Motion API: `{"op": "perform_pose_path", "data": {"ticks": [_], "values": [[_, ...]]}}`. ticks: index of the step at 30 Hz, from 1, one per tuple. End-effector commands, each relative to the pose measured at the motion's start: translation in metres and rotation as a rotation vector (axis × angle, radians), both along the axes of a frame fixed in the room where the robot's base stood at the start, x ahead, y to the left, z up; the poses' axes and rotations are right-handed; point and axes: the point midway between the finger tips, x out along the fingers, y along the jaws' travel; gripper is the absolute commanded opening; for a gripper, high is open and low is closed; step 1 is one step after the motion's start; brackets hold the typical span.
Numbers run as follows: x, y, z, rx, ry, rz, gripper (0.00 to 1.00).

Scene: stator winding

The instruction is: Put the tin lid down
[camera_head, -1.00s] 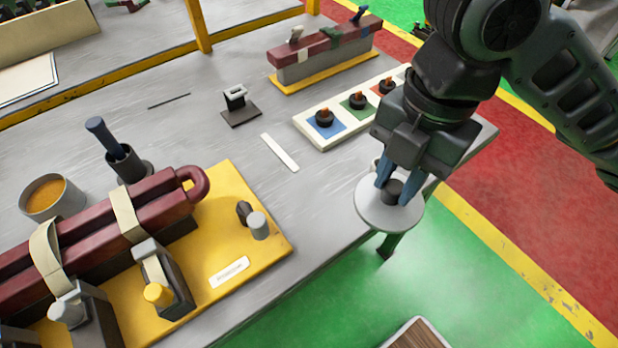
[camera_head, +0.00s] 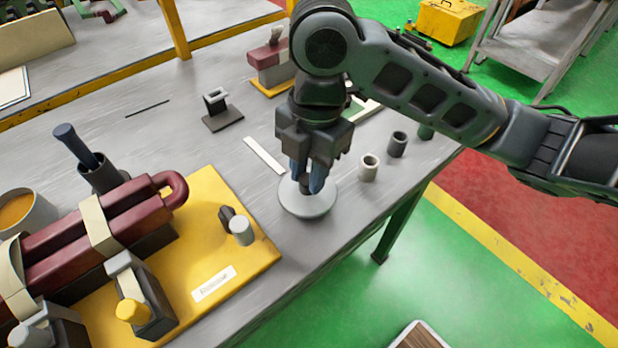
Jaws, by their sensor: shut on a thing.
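The tin lid (camera_head: 308,205) is a round, light grey disc with a dark knob on top. It is over the front part of the grey workbench, right of the yellow base plate. My gripper (camera_head: 308,187) points down at the lid, with its blue fingers shut on the dark knob. The fingers hide most of the knob. The lid looks level and close to the bench top; I cannot tell whether it touches it.
The yellow base plate (camera_head: 215,275) with maroon bars (camera_head: 90,235) and clamps is on the left. A pale strip (camera_head: 264,155) lies just behind the lid. Two small cups, one cream (camera_head: 369,167) and one dark (camera_head: 397,144), stand to the right. The bench's front edge is close.

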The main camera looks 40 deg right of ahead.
Motion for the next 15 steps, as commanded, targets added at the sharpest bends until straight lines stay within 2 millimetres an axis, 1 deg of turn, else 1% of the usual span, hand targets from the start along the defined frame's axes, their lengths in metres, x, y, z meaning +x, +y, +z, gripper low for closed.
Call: {"op": "perform_pose_path", "data": {"ticks": [1,3,6,15], "values": [[-0.001,-0.001,-0.008,0.0,0.004,-0.002,0.0],[-0.001,-0.001,-0.017,-0.001,0.003,-0.002,0.0],[-0.001,0.0,-0.025,0.0,0.001,-0.002,0.0],[-0.001,0.0,-0.028,0.0,0.001,0.0,0.0]]}}
